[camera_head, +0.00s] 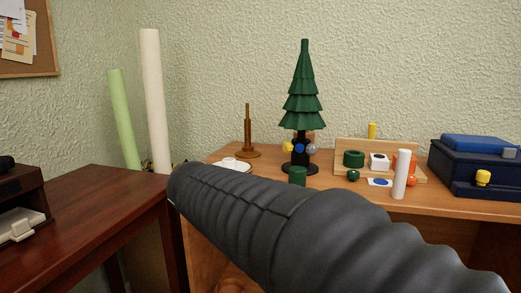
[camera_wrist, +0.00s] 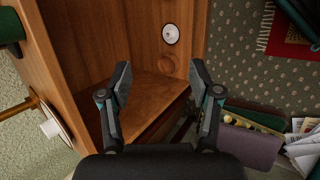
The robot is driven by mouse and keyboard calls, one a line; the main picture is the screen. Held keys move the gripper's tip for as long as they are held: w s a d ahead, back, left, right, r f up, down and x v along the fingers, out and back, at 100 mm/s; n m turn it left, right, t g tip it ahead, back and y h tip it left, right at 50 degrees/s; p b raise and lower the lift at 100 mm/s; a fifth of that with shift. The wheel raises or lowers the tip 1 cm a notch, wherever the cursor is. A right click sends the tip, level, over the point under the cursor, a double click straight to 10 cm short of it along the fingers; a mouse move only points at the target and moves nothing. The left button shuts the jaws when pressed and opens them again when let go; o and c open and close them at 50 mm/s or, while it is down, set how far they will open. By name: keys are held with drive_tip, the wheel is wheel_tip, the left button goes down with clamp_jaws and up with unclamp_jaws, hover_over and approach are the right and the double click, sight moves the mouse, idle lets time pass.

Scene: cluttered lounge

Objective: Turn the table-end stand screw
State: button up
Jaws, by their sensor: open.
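A green toy tree (camera_head: 303,92) stands upright in a black stand (camera_head: 299,166) on the wooden table (camera_head: 448,207). A yellow knob (camera_head: 287,147), a blue knob (camera_head: 299,148) and a grey knob (camera_head: 311,149) show around the stand. I cannot tell which one is the table-end screw. My gripper (camera_wrist: 160,84) is open and empty in the wrist view, over brown wood panels, with no screw between its fingers. In the head view my dark sleeved arm hides it and part of the table's front.
A green cylinder (camera_head: 298,175), white cylinder (camera_head: 401,174), brown spindle (camera_head: 248,140) and blue case (camera_head: 470,168) crowd the tabletop. A dark red table (camera_head: 92,205) stands left. A white disc (camera_wrist: 171,34) is on the wood; carpet (camera_wrist: 250,65) lies right.

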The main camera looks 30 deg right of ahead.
drive_tip(key=w+d+r+n+g+h, duration=0.1)
drive_tip(key=w+d+r+n+h, duration=0.1)
drive_tip(key=w+d+r+h, duration=0.3)
drive_tip(key=w+d+r+n+g+h, duration=0.1)
drive_tip(key=w+d+r+n, duration=0.15)
drive_tip(key=w, duration=0.35)
drive_tip(key=n+g+h, duration=0.2)
drive_tip(key=n+h, duration=0.1)
drive_tip(key=h, duration=0.2)
approach(284, 148)
drive_tip(key=d, duration=0.6)
drive_tip(key=s+d, duration=0.1)
drive_tip(key=d, duration=0.3)
drive_tip(key=shift+b, duration=0.4)
drive_tip(key=c, duration=1.2)
